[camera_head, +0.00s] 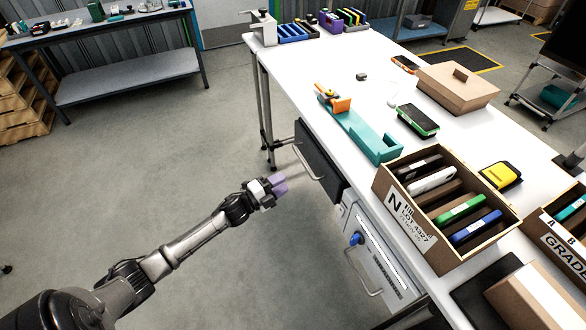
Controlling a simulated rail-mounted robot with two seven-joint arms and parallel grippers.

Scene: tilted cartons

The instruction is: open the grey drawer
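Under the white workbench (330,75) I see two handled fronts. A dark grey drawer front (322,158) with a pale bar handle (306,163) faces left. Nearer me is a light grey drawer unit (375,250) with a bar handle (361,272) and a blue lock or key piece (355,239). My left gripper (279,185), with purple fingertips, points right, in front of the dark front and apart from its handle in the picture. Its finger gap is too small to make out. My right gripper is not in view.
On the bench stand an open carton (408,222) of devices, a teal tape dispenser (365,137), a green-edged device (418,120) and a closed cardboard box (458,88). The bench leg (264,110) stands beyond the drawers. The floor left of the bench is clear.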

